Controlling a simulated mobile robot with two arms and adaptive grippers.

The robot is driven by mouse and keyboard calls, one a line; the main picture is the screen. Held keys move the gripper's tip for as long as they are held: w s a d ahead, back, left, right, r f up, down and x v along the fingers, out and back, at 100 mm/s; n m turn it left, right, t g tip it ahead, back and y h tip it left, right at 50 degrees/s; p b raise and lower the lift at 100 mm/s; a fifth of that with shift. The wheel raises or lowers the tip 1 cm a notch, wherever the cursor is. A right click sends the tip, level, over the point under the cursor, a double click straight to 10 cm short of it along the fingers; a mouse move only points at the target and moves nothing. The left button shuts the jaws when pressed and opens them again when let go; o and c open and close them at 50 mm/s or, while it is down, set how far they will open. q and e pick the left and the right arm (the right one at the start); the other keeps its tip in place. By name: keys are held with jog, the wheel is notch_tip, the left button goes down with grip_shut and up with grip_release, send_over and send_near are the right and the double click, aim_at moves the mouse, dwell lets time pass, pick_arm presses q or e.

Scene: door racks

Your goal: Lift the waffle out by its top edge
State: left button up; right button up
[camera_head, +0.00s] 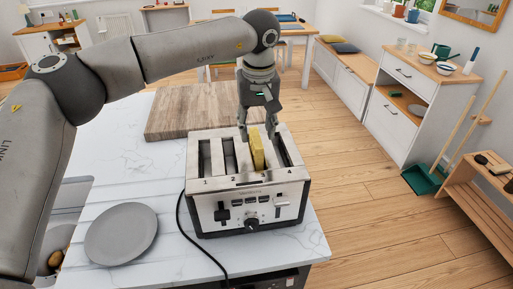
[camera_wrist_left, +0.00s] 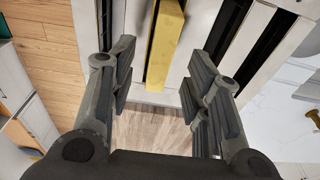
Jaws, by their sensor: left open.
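The yellow waffle (camera_head: 257,152) stands upright in the toaster (camera_head: 247,192), in the slot between those marked 2 and 4. Its upper part sticks out of the slot, and its lower part is hidden inside. My left gripper (camera_head: 258,131) points down over the far end of the waffle, with its fingers apart to either side. In the left wrist view, the waffle (camera_wrist_left: 164,45) shows between the open fingers (camera_wrist_left: 160,84), with gaps on both sides. The right gripper is not in view.
The toaster stands on a white marble counter (camera_head: 160,191). A wooden board (camera_head: 185,115) lies behind it. A grey plate (camera_head: 121,232) is at the left front, and a black cord (camera_head: 181,218) runs beside the toaster. The other toaster slots look empty.

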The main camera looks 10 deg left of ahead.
aim_at(256, 137)
pick_arm(q)
notch_tip(256, 137, down, 3)
jog(key=shift+a+f+p, duration=0.1)
jog(key=shift+f+p, duration=0.05)
jog(key=shift+p, duration=0.6)
jog(key=shift+f, duration=0.25)
jog(key=shift+w+f, duration=0.1)
jog(key=shift+f, duration=0.15)
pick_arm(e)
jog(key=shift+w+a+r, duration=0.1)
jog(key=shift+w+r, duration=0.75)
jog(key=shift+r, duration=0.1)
pick_arm(q)
jog(key=shift+c, duration=0.2)
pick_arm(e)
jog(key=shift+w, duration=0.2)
pick_arm(q)
grip_shut()
